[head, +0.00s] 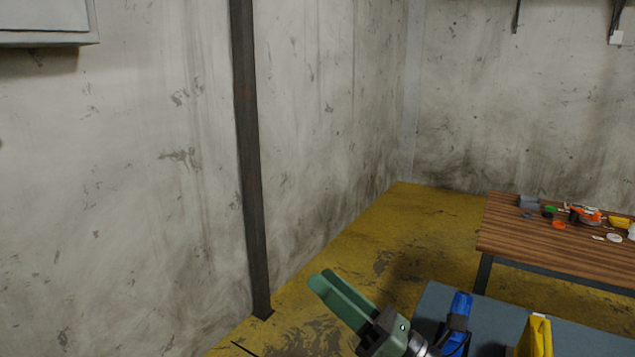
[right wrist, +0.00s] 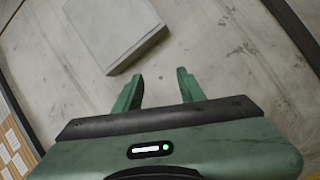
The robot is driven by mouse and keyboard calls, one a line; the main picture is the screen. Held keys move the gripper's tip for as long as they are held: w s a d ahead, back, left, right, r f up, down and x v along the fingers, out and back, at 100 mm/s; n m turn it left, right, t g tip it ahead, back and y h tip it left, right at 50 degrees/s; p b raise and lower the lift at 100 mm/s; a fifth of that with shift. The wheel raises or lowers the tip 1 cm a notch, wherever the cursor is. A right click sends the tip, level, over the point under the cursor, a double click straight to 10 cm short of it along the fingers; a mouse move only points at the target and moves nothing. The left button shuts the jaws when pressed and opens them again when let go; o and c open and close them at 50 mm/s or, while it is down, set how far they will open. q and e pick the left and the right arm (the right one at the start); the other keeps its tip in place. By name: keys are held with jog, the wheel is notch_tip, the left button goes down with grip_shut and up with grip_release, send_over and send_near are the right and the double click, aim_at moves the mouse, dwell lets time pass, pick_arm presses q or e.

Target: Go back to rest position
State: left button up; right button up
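My right gripper (head: 328,282) shows at the bottom of the head view, with its green fingers pointing up and to the left. In the right wrist view its two fingers (right wrist: 158,84) stand apart with nothing between them, and the wall is behind them. The gripper is open and empty. My left gripper is not in view.
A wooden table (head: 500,230) with several small items stands at the right. A blue object (head: 460,304) and a yellow object (head: 537,338) show at a blue-grey surface (head: 432,302), bottom right. A dark post (head: 250,160) stands against the wall. Yellow floor (head: 400,235) lies clear between.

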jog(key=w+d+f+m+t+h, duration=0.1)
jog(key=d+f+m+t+h, duration=0.2)
jog(key=d+f+m+h, duration=0.65)
jog(key=w+d+f+m+t+h, duration=0.2)
jog(key=d+m+t+h, duration=0.3)
jog(key=m, duration=0.9)
jog(key=s+d+f+m+g+h, duration=0.1)
jog(key=s+f+m+g+h, duration=0.15)
jog(key=f+m+g, duration=0.2)
jog(key=s+d+f+m+g+h, duration=0.2)
jog(key=s+f+m+g, duration=0.1)
jog(key=f, duration=0.3)
jog(key=s+d+f+m+g, duration=0.1)
jog(key=s+f+m+g, duration=0.35)
jog(key=s+f, duration=0.5)
jog(key=s+f+m+g, duration=0.4)
jog(key=s+f+g, duration=0.25)
jog(key=s, duration=0.65)
notch_tip(320, 180, down, 27)
jog(key=s, duration=0.2)
jog(key=s+d+f+g, duration=0.1)
jog(key=s+d+f, duration=0.2)
jog(key=s+f, duration=1.1)
jog(key=shift+s+n+g, duration=0.35)
jog(key=shift+s+n, duration=0.1)
jog(key=shift+s, duration=0.6)
